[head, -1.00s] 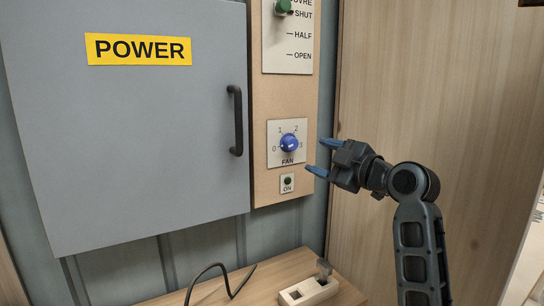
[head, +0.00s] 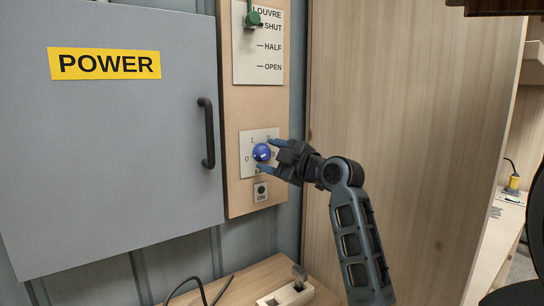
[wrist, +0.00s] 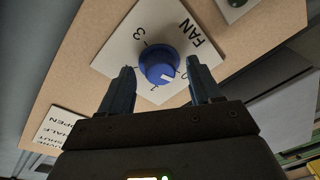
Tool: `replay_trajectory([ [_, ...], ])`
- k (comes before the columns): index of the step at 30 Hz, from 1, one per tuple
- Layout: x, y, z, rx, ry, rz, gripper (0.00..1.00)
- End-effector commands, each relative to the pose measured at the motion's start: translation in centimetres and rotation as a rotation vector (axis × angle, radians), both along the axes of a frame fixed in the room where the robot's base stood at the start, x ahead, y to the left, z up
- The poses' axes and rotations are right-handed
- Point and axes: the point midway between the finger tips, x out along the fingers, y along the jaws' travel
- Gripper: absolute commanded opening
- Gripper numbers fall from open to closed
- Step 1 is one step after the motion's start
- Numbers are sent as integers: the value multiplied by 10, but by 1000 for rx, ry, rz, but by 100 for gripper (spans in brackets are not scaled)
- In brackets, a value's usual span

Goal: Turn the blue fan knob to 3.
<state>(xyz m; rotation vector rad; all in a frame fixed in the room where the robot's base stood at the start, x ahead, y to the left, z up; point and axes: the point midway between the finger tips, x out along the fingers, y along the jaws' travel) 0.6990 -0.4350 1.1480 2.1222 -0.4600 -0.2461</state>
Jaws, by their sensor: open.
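The blue fan knob (head: 261,152) sits on a white plate (head: 245,142) marked FAN, with 0, 1, 2 and 3 around it. In the wrist view the knob (wrist: 158,63) has a white mark that points between 0 and 1. My gripper (head: 267,154) is open at the knob, one finger above and one below in the head view. In the wrist view my gripper (wrist: 160,66) has a fingertip on each side of the knob, with gaps showing. I cannot tell how deep the fingertips reach.
A green louvre lever (head: 253,19) is above on the same board, and an ON button (head: 261,191) is just below. A grey POWER cabinet with a black handle (head: 206,133) stands to the left. A wooden wall (head: 400,80) is to the right.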

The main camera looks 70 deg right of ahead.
Motion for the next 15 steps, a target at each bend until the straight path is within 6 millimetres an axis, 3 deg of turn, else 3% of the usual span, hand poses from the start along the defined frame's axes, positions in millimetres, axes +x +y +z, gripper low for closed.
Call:
replay_trajectory([
  [3, 0, 0, 0, 0, 0, 0, 62],
  [15, -1, 0, 0, 1, 0, 0, 23],
])
